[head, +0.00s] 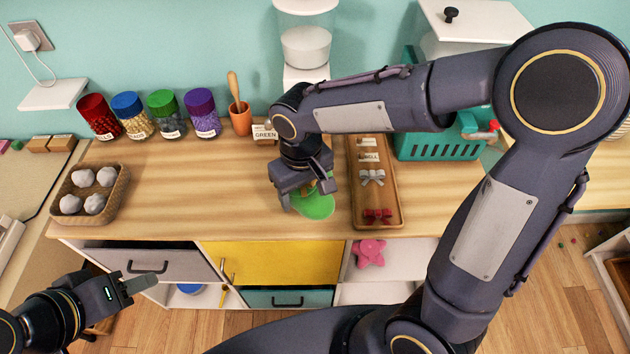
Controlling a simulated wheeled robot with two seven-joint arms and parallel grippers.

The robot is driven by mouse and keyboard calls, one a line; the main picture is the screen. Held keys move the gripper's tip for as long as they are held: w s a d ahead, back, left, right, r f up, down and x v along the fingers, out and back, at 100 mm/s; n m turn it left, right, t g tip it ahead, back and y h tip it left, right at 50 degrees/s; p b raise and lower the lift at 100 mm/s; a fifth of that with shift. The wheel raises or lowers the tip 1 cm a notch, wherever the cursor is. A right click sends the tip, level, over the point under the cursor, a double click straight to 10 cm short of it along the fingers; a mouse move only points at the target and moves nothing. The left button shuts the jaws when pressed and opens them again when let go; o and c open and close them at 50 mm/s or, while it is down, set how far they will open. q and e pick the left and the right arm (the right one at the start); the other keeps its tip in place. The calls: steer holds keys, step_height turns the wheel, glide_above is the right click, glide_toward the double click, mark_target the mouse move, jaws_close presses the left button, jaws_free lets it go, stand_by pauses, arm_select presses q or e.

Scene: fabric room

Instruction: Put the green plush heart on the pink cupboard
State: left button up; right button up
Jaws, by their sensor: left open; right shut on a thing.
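A bright green soft-looking piece, which I take for the green plush heart (319,208), is at the front of the wooden counter top. My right gripper (308,193) points down over it and is shut on it, hiding its upper part. I cannot tell whether the heart still touches the counter. My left gripper (125,286) is open and empty at the lower left, in front of the grey drawer and apart from the counter. No pink cupboard can be made out in this view.
The wooden counter (180,195) has free room left of the heart. A wooden tray (353,215) with bows lies just right of it. A basket of white balls (122,187), several jars, a teal crate (445,146) and a white dispenser (306,45) also stand there. A pink plush (370,253) sits below.

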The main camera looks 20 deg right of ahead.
steer(key=w, duration=0.1)
steer(key=w+d+f, duration=0.2)
steer(key=w, duration=0.1)
steer(key=shift+d+p, duration=0.25)
steer(key=shift+p, duration=0.05)
steer(key=w+f, duration=0.1)
steer(key=w+d+f, duration=0.1)
steer(key=f, duration=0.1)
steer(key=w+d+f, duration=0.1)
steer(key=f, duration=0.1)
steer(key=shift+w, duration=0.15)
steer(key=shift+w+f, duration=0.2)
steer(key=shift+f, duration=1.7)
steer(key=o, duration=0.8)
steer(key=shift+c, duration=0.2)
